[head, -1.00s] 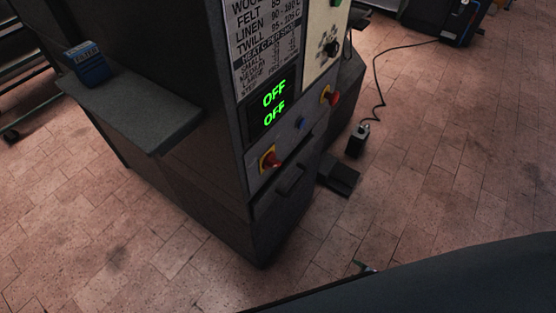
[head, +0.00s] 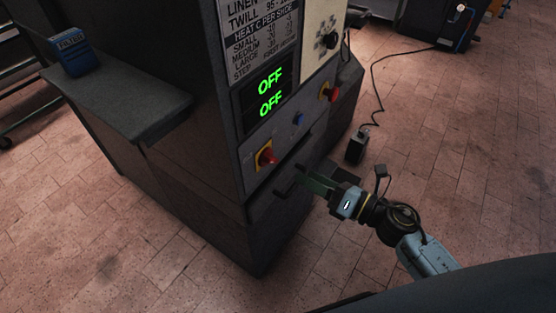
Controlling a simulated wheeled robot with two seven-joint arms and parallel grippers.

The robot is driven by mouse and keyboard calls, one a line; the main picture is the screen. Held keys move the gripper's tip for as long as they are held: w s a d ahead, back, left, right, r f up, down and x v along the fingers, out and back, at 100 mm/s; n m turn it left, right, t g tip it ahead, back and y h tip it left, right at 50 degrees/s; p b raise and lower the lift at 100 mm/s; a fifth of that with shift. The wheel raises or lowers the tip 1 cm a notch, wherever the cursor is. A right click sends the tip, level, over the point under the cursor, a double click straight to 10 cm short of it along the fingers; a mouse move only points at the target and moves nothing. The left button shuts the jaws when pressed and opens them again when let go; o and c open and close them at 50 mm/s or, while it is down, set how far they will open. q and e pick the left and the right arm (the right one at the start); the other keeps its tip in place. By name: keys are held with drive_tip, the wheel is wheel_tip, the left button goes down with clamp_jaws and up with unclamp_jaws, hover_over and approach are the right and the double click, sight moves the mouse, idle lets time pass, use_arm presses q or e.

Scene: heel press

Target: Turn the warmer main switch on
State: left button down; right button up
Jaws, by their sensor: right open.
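The dark warmer cabinet (head: 195,185) has a front panel with two red rotary switches on yellow plates. One red switch (head: 265,157) is at the lower left of the panel, and the other red switch (head: 329,92) is at the right. No readable label shows which is the main switch. A display (head: 270,92) above them reads OFF twice in green. A small blue button (head: 298,119) sits between the switches. My right gripper (head: 299,182) is open and empty, below and right of the lower-left switch, in front of the drawer area and apart from the switch. My left gripper is out of view.
A side shelf (head: 135,105) holds a blue box (head: 73,52). A pedal-like box (head: 357,145) with a cable lies on the floor right of the cabinet. The tiled floor to the right is mostly clear.

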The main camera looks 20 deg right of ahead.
sight(275, 160)
drive_tip(key=x, duration=0.9)
drive_tip(key=shift+w+a, duration=0.2)
drive_tip(key=shift+w, duration=0.1)
drive_tip(key=shift+c, duration=0.3)
drive_tip(key=c, duration=0.9)
